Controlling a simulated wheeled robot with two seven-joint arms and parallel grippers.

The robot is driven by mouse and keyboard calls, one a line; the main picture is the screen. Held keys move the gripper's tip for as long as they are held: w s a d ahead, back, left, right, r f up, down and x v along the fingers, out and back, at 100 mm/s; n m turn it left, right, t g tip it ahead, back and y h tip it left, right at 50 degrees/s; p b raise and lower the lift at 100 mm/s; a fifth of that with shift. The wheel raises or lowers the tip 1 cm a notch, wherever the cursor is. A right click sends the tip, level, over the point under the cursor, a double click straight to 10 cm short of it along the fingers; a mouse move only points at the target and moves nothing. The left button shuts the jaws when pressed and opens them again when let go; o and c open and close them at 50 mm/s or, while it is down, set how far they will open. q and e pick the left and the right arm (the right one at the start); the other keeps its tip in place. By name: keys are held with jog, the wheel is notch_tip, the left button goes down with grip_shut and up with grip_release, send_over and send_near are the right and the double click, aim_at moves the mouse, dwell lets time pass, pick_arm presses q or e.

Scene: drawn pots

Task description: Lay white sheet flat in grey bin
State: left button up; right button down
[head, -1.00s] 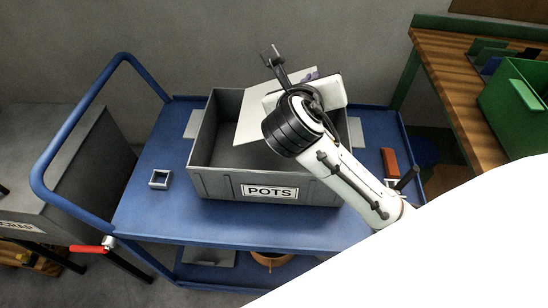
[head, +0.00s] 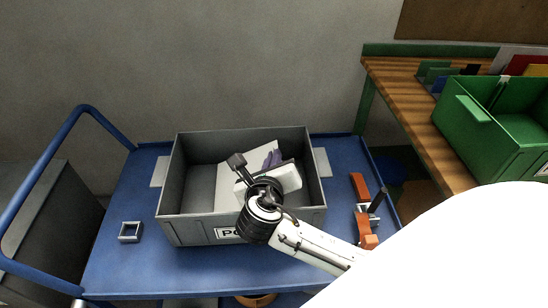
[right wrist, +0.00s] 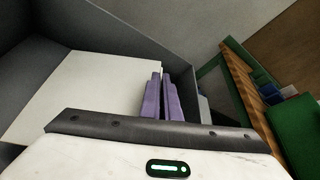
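The grey bin (head: 270,222) stands on a blue cart, with its label partly covered by my right arm. The white sheet (head: 228,184) is inside the bin walls, slanted across the middle, with its right part hidden by my wrist. My right gripper (head: 272,159) is inside the bin's outline, its purple fingers close together at the sheet's right side. In the right wrist view the fingers (right wrist: 161,97) are nearly together at the edge of the sheet (right wrist: 85,95) and appear shut on it. Whether the sheet touches the bin floor cannot be told. My left gripper is not in view.
The blue cart (head: 115,264) has a small square grey frame (head: 130,231) at left and an orange tool (head: 361,188) at right. A green bin (head: 470,130) sits on a wooden bench at right. The bin's left floor is bare.

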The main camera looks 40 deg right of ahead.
jog(key=shift+f, duration=0.55)
jog(key=c, duration=2)
grip_release()
jog(key=shift+r, duration=0.5)
jog(key=v, duration=1.2)
